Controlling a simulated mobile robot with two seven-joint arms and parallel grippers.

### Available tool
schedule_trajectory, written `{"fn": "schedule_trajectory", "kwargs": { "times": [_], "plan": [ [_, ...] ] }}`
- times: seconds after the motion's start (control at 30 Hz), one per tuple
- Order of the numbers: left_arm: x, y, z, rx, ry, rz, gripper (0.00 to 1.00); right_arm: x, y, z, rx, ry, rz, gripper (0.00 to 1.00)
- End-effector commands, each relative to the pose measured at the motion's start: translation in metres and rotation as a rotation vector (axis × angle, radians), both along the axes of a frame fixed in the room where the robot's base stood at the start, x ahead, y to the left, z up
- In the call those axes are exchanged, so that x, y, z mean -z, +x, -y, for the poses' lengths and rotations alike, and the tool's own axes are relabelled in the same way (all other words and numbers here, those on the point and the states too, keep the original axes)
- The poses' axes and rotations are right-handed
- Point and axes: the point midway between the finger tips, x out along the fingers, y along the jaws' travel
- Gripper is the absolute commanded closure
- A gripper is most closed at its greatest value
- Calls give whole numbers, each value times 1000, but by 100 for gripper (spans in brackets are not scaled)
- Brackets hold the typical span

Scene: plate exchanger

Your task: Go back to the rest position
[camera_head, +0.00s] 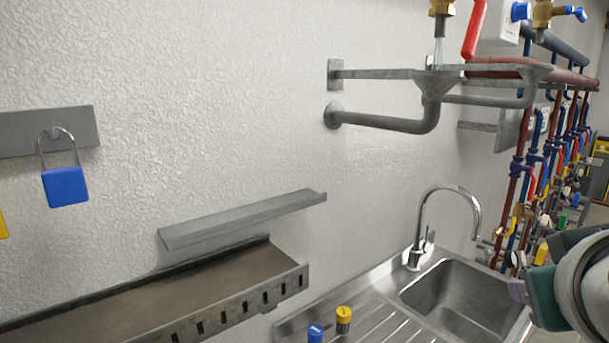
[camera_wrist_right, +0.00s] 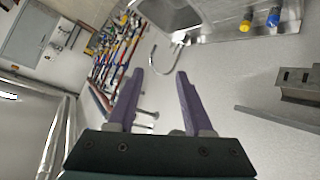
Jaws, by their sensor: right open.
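My right arm comes in at the right edge of the head view, and a small purple part of its gripper (camera_head: 517,291) shows in front of the sink's right rim. In the right wrist view both purple fingers of that right gripper (camera_wrist_right: 160,74) are apart with nothing between them. Behind them is the white wall, with the pipes and the sink farther off. The gripper appears to touch nothing. My left gripper is in neither view.
A steel sink (camera_head: 455,297) with a tap (camera_head: 446,215) is at lower right. Yellow-topped (camera_head: 343,319) and blue-topped (camera_head: 315,333) items stand on its drainboard. A slotted shelf (camera_head: 285,289), a blue padlock (camera_head: 65,187) on a wall plate and a drain pipe (camera_head: 385,122) project from the wall.

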Motion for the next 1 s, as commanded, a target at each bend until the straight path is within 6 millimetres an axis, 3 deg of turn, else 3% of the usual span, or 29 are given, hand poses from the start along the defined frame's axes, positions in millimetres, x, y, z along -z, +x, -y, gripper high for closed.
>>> {"fn": "schedule_trajectory", "kwargs": {
  "times": [0.03, 0.1, 0.3, 0.4, 0.6, 1.0],
  "plan": [
    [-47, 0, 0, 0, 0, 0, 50, -24, -24, -3, -26, 38, -84, 49],
    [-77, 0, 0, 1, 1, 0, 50, -29, -56, -10, -74, 93, -198, 49],
    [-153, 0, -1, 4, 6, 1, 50, -62, -147, -33, -221, 233, -459, 49],
    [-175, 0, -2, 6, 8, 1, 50, -77, -179, -42, -282, 281, -540, 49],
    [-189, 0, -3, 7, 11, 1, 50, -89, -209, -51, -345, 326, -609, 49],
    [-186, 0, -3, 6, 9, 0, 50, -86, -209, -52, -348, 327, -611, 49]
  ]
}}
